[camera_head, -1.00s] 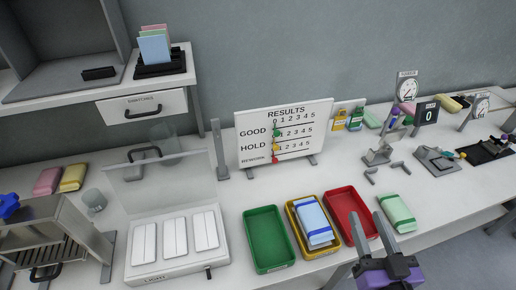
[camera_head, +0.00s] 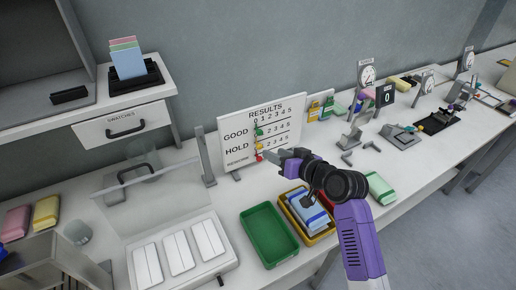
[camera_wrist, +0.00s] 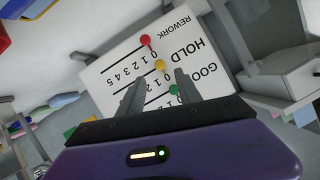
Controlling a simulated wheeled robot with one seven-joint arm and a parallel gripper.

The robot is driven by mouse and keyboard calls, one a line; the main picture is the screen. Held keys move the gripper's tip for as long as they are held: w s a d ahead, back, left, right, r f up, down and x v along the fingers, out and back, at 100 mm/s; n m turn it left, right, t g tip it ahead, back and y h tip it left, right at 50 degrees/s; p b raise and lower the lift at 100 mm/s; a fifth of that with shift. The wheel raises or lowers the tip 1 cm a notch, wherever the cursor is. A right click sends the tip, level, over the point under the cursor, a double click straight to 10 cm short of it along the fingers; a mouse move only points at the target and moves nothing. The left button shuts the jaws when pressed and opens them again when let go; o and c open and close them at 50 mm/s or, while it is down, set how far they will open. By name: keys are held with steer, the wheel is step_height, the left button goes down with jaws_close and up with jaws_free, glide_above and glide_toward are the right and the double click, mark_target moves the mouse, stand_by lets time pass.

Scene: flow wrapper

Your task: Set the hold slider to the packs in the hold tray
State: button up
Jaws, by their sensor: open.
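The white results board (camera_head: 290,117) has GOOD, HOLD and REWORK rows with scales from 0 to 5. The yellow hold knob (camera_head: 260,146) is at the 0 end; it also shows in the wrist view (camera_wrist: 160,65). The green knob (camera_head: 259,132) and red knob (camera_wrist: 145,40) are also at the 0 end. My gripper (camera_head: 272,154) is open before the board; in the wrist view its fingers (camera_wrist: 158,88) point at the board, with the yellow knob beyond the tips. The yellow tray (camera_head: 317,241) holds blue-and-white packs (camera_head: 304,212), seemingly stacked; my arm partly hides them, so their number is unclear.
A green tray (camera_head: 269,236) stands empty left of the yellow one. A red tray (camera_head: 326,199) is mostly behind my arm. A green pack (camera_head: 380,188) lies to its right. A clear panel (camera_head: 150,190) and light box (camera_head: 180,252) stand at the left.

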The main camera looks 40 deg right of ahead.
mark_target(261, 147)
steer(key=shift+p+x, duration=0.5)
steer(key=shift+x, duration=3.1)
steer(key=shift+r, duration=0.1)
jaws_close()
